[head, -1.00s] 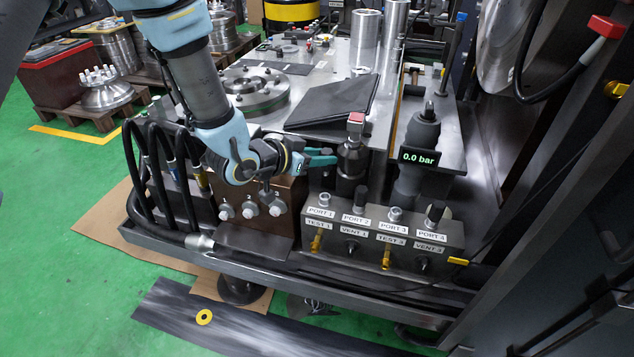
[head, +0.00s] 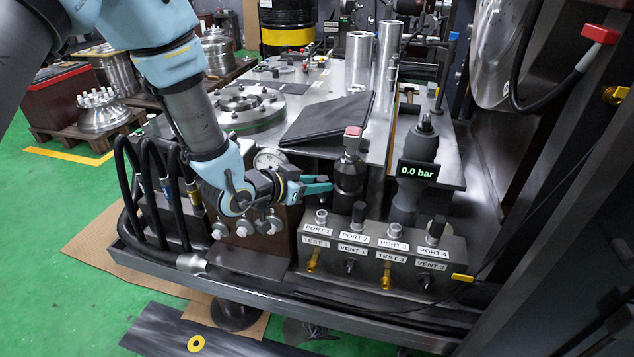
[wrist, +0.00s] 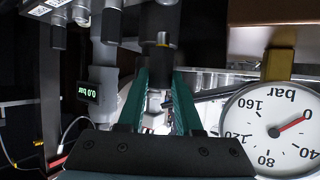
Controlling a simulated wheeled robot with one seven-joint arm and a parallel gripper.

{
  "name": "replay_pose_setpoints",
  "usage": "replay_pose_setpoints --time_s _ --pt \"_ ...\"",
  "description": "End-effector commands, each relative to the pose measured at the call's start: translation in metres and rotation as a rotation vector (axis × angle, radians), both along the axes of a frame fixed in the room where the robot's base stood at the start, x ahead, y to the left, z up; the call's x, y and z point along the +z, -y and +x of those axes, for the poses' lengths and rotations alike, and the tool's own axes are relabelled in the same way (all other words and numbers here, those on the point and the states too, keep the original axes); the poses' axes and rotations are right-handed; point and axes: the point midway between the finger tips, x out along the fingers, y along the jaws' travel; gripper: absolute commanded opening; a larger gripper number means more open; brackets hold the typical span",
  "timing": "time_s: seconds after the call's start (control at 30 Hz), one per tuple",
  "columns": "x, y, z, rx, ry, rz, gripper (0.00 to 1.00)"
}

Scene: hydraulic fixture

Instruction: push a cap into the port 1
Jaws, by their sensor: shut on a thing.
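My gripper (head: 320,186), with teal fingers, points right and is shut on a small dark cap (head: 321,178). In the wrist view, my gripper (wrist: 162,75) has the dark cap (wrist: 162,55) between its fingertips; its lower part is hard to make out. The cap is above and apart from port 1 (head: 321,217), a silver fitting with an uncovered top at the left end of the port block (head: 345,262). Port 2 (head: 358,212) and port 4 (head: 436,229) carry black caps. Port 3 (head: 394,231) is a bare silver fitting.
A dark cylindrical device with a red top (head: 349,172) stands just right of my fingertips. A pressure display (head: 417,171) reads 0.0 bar. A round gauge (wrist: 275,130) is close by in the wrist view. Black hoses (head: 150,185) are at left.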

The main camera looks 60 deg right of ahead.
Motion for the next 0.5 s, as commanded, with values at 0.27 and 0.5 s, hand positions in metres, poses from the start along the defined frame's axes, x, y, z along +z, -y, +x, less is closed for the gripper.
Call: replay_pose_setpoints --time_s 0.27,0.5 --pt "-0.032 0.0 0.0 0.0 0.0 0.0 0.0" --pt "-0.027 0.0 0.0 0.0 0.0 0.0 0.0"
